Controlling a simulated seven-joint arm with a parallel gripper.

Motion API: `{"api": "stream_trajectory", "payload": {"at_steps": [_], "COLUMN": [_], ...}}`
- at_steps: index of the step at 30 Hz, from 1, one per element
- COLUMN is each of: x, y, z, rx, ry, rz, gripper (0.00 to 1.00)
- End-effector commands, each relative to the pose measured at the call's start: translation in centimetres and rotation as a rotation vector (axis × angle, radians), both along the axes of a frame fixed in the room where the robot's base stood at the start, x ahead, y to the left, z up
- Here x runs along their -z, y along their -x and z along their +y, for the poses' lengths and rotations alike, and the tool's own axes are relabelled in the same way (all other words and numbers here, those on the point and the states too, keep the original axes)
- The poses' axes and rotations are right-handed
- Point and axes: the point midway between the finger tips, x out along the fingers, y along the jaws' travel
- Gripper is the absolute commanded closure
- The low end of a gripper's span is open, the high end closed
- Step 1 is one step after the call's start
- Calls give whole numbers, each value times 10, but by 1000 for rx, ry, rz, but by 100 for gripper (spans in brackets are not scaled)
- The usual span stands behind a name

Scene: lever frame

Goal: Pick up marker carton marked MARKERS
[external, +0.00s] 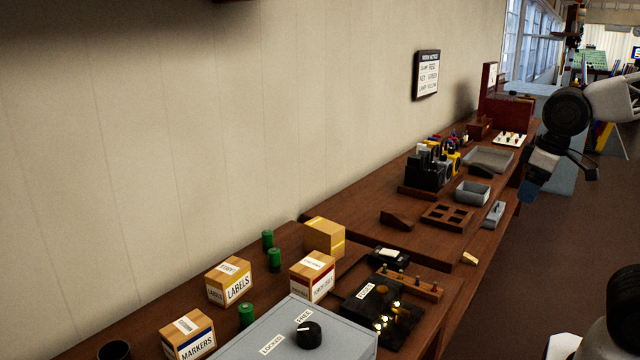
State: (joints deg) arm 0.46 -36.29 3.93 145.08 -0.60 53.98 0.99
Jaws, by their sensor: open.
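The marker carton (189,338) is a tan box with a white label reading MARKERS and a blue stripe. It stands on the wooden bench at the bottom left, and its base is cut off by the frame edge. My gripper (558,178) is in the upper right, in the air beyond the bench's right edge, far from the carton. It is open, and nothing shows between its fingers.
A grey box with a black knob (309,335) sits right of the marker carton. A dark cup (114,351) is left.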

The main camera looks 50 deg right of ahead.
Motion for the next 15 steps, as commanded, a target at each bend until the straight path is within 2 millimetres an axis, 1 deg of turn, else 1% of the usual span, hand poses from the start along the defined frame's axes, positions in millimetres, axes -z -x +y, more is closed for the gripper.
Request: {"api": "stream_trajectory", "payload": {"at_steps": [10, 15], "x": [-1, -3], "y": [-2, -15], "z": [1, 10], "rx": [-6, -53], "ry": [-3, -26], "rz": [1, 11], "gripper": [12, 12]}}
